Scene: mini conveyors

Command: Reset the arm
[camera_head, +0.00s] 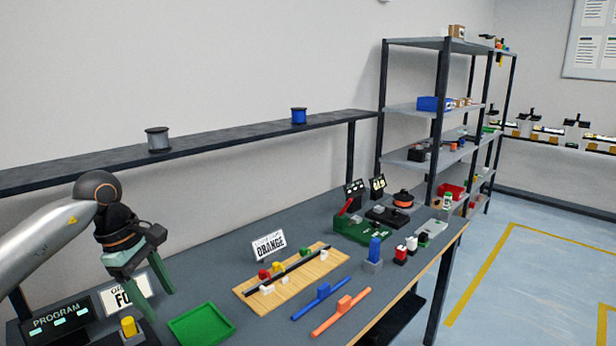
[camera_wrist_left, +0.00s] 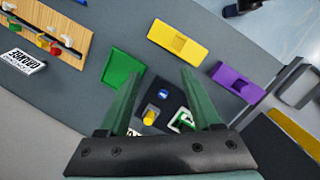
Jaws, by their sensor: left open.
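My left arm comes in from the left in the head view. Its gripper (camera_head: 160,304) hangs above the left part of the grey workbench (camera_head: 205,283), with its two green fingers pointing down. The fingers are spread apart with nothing between them. In the wrist view, the open fingers of this gripper (camera_wrist_left: 162,76) reach over a dark box with a yellow button (camera_wrist_left: 151,114). A green tray (camera_head: 201,325) lies on the bench just right of the gripper; it also shows in the wrist view (camera_wrist_left: 122,68). My right gripper is in no view.
A wooden board (camera_head: 291,273) with small pieces stands behind a blue bar (camera_head: 318,300) and an orange bar (camera_head: 341,310). An ORANGE sign (camera_head: 269,245) stands behind it. A yellow block (camera_wrist_left: 177,43) and purple block (camera_wrist_left: 238,82) show in the wrist view. A wall shelf (camera_head: 220,138) runs behind.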

